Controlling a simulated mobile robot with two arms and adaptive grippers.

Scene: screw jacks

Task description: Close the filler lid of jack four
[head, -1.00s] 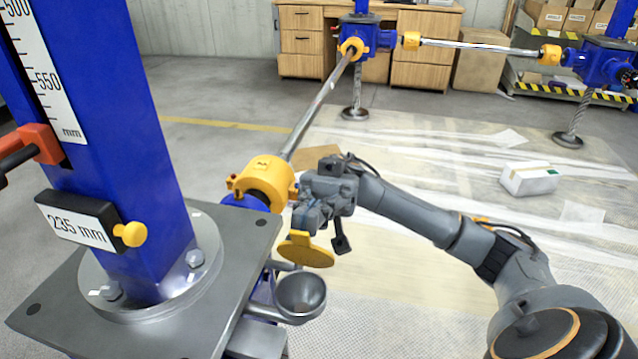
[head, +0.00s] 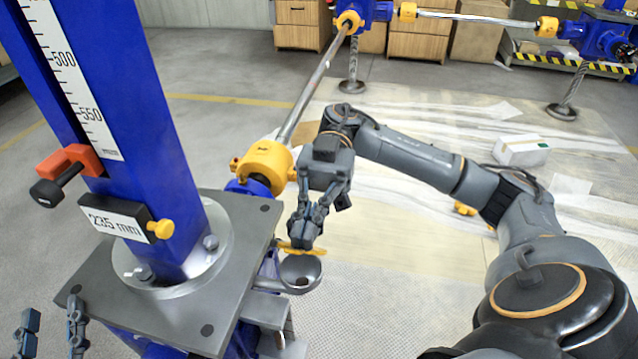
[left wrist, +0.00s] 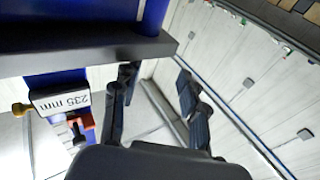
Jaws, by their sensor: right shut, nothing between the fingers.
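The near jack has a blue column (head: 150,150) on a grey plate (head: 200,315). Its filler cup (head: 300,279), a round metal bowl, sits beside the plate's right edge with its dark inside partly showing. The yellow filler lid (head: 312,251) is seen nearly edge-on above the cup's far side, so the cup is not covered. My right gripper (head: 301,241) is shut and empty, pointing down with its fingertips at the lid, seemingly touching it. My left gripper (head: 52,330) is open and empty at the lower left; its spread fingers also show in the left wrist view (left wrist: 157,85).
A yellow coupling (head: 265,165) and steel shaft run from the near jack to a far blue jack (head: 372,10). A red clamp with a black knob (head: 65,170) and a 235 mm tag (head: 112,222) stick out from the column. A white box (head: 520,150) lies on the floor sheeting.

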